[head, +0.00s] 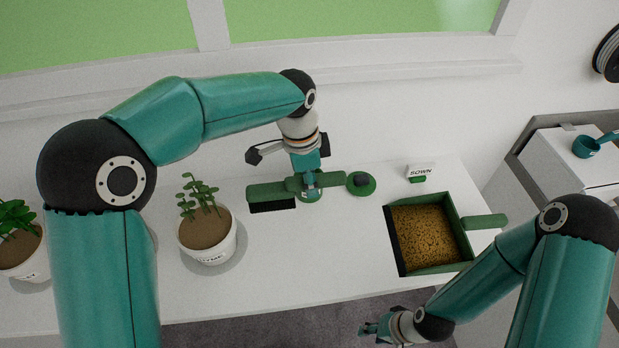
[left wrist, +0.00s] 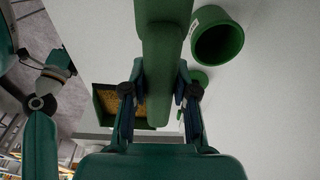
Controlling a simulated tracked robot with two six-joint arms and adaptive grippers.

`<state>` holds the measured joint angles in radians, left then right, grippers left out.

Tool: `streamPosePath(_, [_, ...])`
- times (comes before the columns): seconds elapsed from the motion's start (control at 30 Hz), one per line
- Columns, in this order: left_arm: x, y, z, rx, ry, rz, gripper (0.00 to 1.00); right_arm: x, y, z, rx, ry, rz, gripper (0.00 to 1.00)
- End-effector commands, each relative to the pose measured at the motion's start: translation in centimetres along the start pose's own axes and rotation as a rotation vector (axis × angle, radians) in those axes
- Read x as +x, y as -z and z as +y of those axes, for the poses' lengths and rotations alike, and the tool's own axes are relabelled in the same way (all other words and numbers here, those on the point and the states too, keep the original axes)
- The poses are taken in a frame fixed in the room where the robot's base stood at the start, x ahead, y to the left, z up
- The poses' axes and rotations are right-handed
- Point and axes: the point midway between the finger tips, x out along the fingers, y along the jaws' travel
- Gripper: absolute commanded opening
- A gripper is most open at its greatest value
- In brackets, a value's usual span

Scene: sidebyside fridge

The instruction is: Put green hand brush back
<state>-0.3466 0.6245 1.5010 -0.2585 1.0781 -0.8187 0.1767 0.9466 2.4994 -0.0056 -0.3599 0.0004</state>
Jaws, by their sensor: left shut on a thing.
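The green hand brush (head: 268,191) has dark bristles hanging below its left end. My left gripper (head: 309,184) is shut on its handle, and the brush lies roughly level at the back of the white table. In the left wrist view the green handle (left wrist: 164,70) runs between the two fingers of my left gripper (left wrist: 160,98). I cannot tell whether the bristles touch the table. My right gripper (head: 373,331) is low in the head view, in front of the table edge and away from the brush; its jaw opening is too small to judge.
A green dustpan (head: 457,213) full of brown grains sits right of the brush. A potted plant (head: 207,240) stands left. Bare table (head: 310,265) lies between plant and dustpan.

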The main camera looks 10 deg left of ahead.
Motion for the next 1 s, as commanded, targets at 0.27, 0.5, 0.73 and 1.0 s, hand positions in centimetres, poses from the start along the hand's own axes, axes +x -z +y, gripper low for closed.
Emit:
streamPosePath(0.27, [1.3, -0.2, 0.0, -0.001, -0.001, -0.003, 0.0, 0.9, 0.0, 0.3, 0.0, 0.0, 0.001, 0.4])
streamPosePath(0.5, [3.8, -0.6, 0.0, -0.001, -0.001, -0.004, 0.0, 2.7, 0.1, 1.0, 0.0, 0.0, 0.001, 0.4])
streamPosePath(0.73, [6.5, -0.9, 0.0, -0.001, 0.0, -0.003, 0.0, 4.6, 0.1, 1.7, 0.0, 0.0, 0.001, 0.4])
streamPosePath(1.0, [8.3, -1.1, 0.0, 0.0, 0.0, -0.003, 0.0, 5.8, 0.1, 2.1, 0.0, 0.0, 0.001, 0.4])
